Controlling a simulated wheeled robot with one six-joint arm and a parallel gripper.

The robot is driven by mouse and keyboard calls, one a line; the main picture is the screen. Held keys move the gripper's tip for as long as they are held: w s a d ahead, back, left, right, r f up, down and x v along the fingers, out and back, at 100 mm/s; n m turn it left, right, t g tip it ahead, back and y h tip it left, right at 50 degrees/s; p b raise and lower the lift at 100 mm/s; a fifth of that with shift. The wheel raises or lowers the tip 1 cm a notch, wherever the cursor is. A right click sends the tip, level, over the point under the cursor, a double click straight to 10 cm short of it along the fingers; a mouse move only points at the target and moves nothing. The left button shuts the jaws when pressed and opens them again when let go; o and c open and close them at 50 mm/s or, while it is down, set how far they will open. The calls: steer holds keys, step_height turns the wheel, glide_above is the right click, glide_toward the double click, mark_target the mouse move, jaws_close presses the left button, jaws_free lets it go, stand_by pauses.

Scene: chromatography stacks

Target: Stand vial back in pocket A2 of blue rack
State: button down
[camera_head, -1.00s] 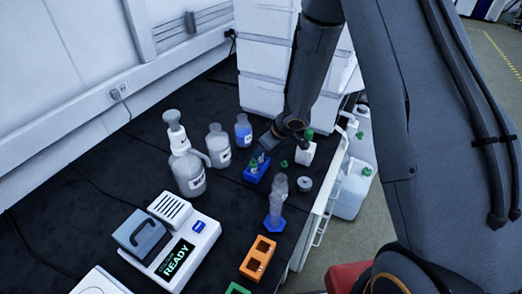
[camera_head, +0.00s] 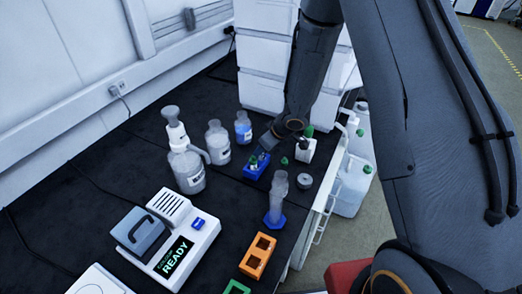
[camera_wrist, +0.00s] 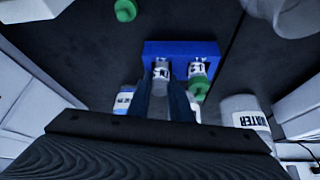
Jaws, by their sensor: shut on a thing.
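The blue rack (camera_head: 256,172) stands on the dark bench in the head view, below the tip of my arm. It also shows in the wrist view (camera_wrist: 207,48). My gripper (camera_wrist: 164,88) is shut on a pale vial (camera_wrist: 161,70) with a white label. The vial is upright or nearly so at the left-hand pocket in the wrist view; I cannot tell whether it is fully seated. A second vial (camera_wrist: 197,70) with a green cap stands in the right-hand pocket. The fingers hide part of the held vial, and no pocket marks are readable.
A loose green cap (camera_head: 284,160) and a white bottle (camera_head: 306,148) are right of the rack. A cylinder with a blue foot (camera_head: 275,221) stands in front. Bottles (camera_head: 218,145) stand to the left. An orange rack (camera_head: 258,256) and a READY device (camera_head: 172,250) are nearer.

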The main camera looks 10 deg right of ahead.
steer(key=shift+s+f, duration=0.15)
steer(key=shift+f, duration=0.2)
